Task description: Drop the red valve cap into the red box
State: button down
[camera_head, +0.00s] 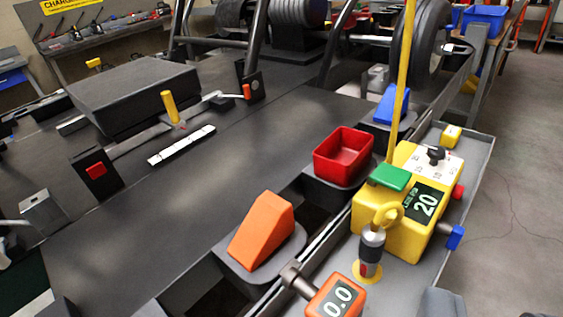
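The red box (326,161) is a small open-topped bin in the middle right of the view, set in a dark holder beside the grey tray. Its visible inside looks empty. A small red cap (458,191) sits on the right side of the yellow device (386,232) with the "20" display; it looks like the red valve cap. A blue cap (455,237) sits on the same side, lower down. I cannot make out my gripper in this view, so its position and state do not show.
The grey tray (477,160) also holds an orange gauge (337,298) reading 0.0 and a small yellow block (450,135). A thin yellow pole (402,75) rises behind the device. An orange wedge (262,230) and blue wedge (392,104) flank the red box. Floor at right is clear.

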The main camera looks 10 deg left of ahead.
aim_at(344, 155)
jog(key=u, duration=0.05)
jog(key=i, duration=1)
jog(key=z, duration=0.1)
